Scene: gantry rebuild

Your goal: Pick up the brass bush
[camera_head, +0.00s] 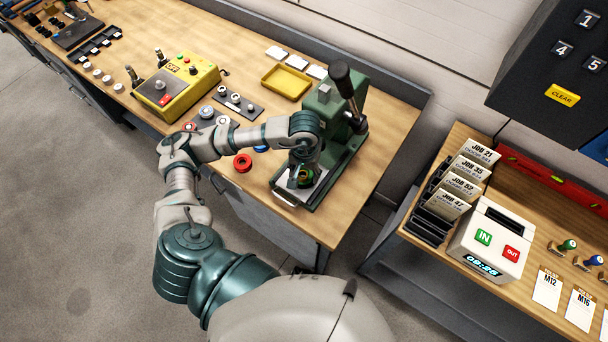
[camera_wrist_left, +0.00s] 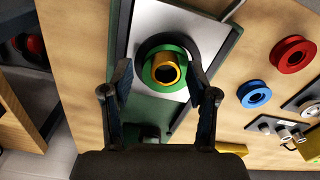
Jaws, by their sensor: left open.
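The brass bush (camera_wrist_left: 160,75) is a short gold tube with a dark bore. In the left wrist view it sits upright inside a green ring (camera_wrist_left: 151,66) with a dark surround, over a white plate (camera_wrist_left: 205,36) on the green press. My left gripper (camera_wrist_left: 165,88) is open, with one finger on each side of the bush and ring. Whether the fingers touch them I cannot tell. In the head view my left gripper (camera_head: 302,178) reaches down at the press (camera_head: 335,152), and the arm partly hides the bush. My right gripper is in neither view.
The press lever with its black knob (camera_head: 341,80) rises behind my wrist. Red (camera_head: 243,163) and blue rings lie left of the press. A yellow control box (camera_head: 177,88) and yellow tray (camera_head: 286,82) stand on the bench. The bench's front right corner is clear.

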